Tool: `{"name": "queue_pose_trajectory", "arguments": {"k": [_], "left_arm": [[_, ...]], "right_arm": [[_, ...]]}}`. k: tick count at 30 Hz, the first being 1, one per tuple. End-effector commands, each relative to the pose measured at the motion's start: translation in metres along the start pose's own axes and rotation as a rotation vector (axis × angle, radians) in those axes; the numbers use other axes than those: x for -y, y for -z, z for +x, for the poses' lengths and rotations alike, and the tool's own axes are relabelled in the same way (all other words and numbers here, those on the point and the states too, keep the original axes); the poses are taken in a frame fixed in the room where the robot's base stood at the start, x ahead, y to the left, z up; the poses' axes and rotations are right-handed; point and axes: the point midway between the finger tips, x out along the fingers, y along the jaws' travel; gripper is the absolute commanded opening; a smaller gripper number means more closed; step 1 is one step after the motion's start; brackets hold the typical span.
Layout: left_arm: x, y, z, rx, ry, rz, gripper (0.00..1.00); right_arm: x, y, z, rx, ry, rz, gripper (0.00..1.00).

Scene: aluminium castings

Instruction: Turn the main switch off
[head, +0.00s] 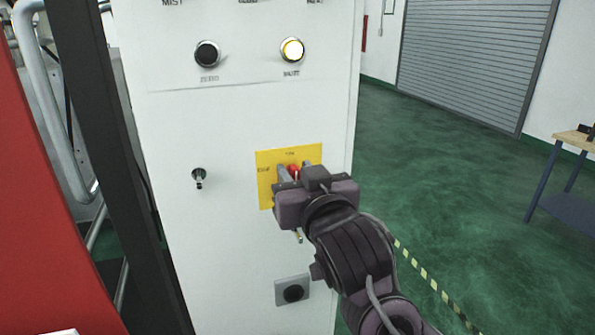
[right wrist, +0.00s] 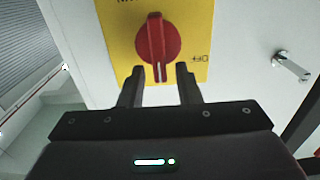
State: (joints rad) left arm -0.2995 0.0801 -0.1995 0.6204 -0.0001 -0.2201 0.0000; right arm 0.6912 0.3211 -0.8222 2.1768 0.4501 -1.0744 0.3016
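The main switch is a red rotary knob (head: 293,169) on a yellow plate (head: 265,190), on the white cabinet front. In the right wrist view the knob (right wrist: 157,38) shows its white pointer line pointing down in the picture, away from the upside-down OFF label at its right. My right gripper (head: 294,174) is at the plate and hides much of it in the head view. In the right wrist view its fingers (right wrist: 158,80) are apart, with the pointer end of the knob showing between the tips. I cannot tell whether they touch it. My left gripper is not in view.
Open green floor (head: 455,180) lies to the right, with a workbench (head: 570,185) at the far right.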

Motion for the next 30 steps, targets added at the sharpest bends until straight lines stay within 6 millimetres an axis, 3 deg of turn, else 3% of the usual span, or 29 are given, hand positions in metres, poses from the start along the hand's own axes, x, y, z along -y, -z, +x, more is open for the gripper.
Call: {"name": "queue_pose_trajectory", "arguments": {"k": [1,7,20,30], "left_arm": [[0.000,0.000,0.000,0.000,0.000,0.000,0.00],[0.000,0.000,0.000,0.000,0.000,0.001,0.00],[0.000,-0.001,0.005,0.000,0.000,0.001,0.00],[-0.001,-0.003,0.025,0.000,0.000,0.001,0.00]], "right_arm": [[0.000,0.000,0.000,0.000,0.000,0.000,0.23],[0.000,-0.001,0.000,0.002,0.000,-0.001,0.00],[0.002,-0.007,0.001,0.013,0.000,-0.047,0.00],[0.009,-0.011,0.001,0.014,0.001,-0.278,0.00]]}}
